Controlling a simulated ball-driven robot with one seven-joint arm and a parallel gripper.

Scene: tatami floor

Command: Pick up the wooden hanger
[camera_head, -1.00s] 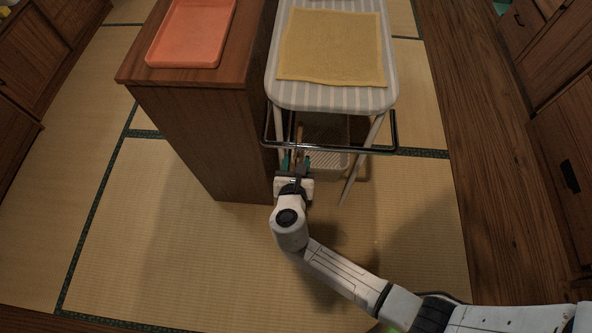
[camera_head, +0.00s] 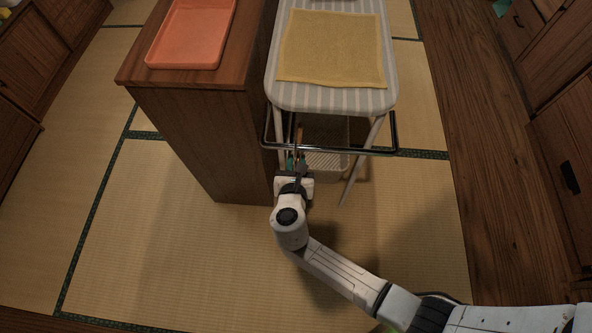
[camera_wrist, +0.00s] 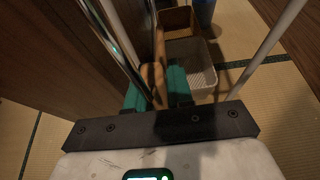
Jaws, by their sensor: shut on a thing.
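The wooden hanger (camera_wrist: 152,78) shows in the wrist view as a tan wooden piece between the green finger pads of my gripper (camera_wrist: 157,92). Its far parts are hidden by a metal bar and by the gripper. In the head view a thin strip of the hanger (camera_head: 299,132) shows beyond my gripper (camera_head: 297,163), under the ironing board's front edge. My gripper is shut on the hanger, low beside the wooden cabinet's corner.
The wooden cabinet (camera_head: 190,135) stands close on the left, with an orange tray (camera_head: 190,32) on top. The striped ironing board (camera_head: 330,98) bears a yellow cloth (camera_head: 332,48). Its black metal rail (camera_head: 375,152) and legs surround the gripper. A pale basket (camera_wrist: 192,62) stands beyond. Tatami in front is clear.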

